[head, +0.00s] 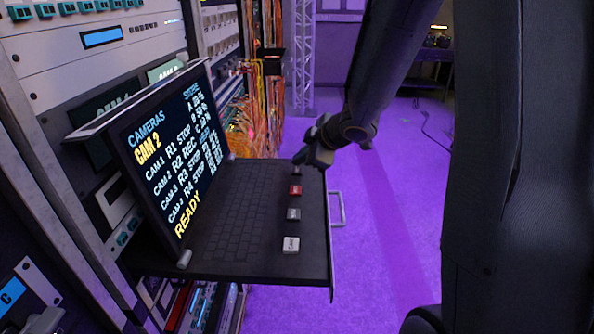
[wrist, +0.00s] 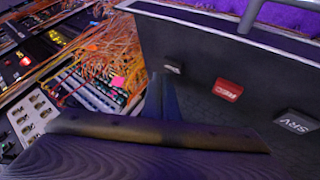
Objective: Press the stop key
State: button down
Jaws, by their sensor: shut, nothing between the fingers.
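The far key (head: 297,171) at the end of the key column on the black keyboard tray is small and partly hidden by my gripper in the head view. It also shows in the wrist view (wrist: 172,68), with a pale top whose label I cannot read, so I cannot confirm it is the stop key. My gripper (head: 301,160) is shut and empty, pointing down close by this key. In the wrist view its fingertips (wrist: 159,78) appear just left of the key; contact cannot be told.
The red REC key (head: 296,189), a grey SRV key (head: 293,214) and a white key (head: 291,244) line the tray (head: 262,262). Orange cables (head: 270,100) hang behind. Purple floor is open at right.

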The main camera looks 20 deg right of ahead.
aim_at(300, 172)
jog(key=shift+f, duration=0.1)
dwell(0.3)
jog(key=shift+f, duration=0.3)
jog(key=shift+f+b, duration=0.45)
jog(key=shift+b, duration=0.05)
dwell(0.6)
jog(key=shift+r, duration=0.1)
jog(key=shift+r+p, duration=0.75)
jog(key=shift+p, duration=0.3)
notch_tip(300, 172, up, 5)
jog(key=p, duration=0.5)
jog(key=shift+p, duration=0.4)
dwell(2.2)
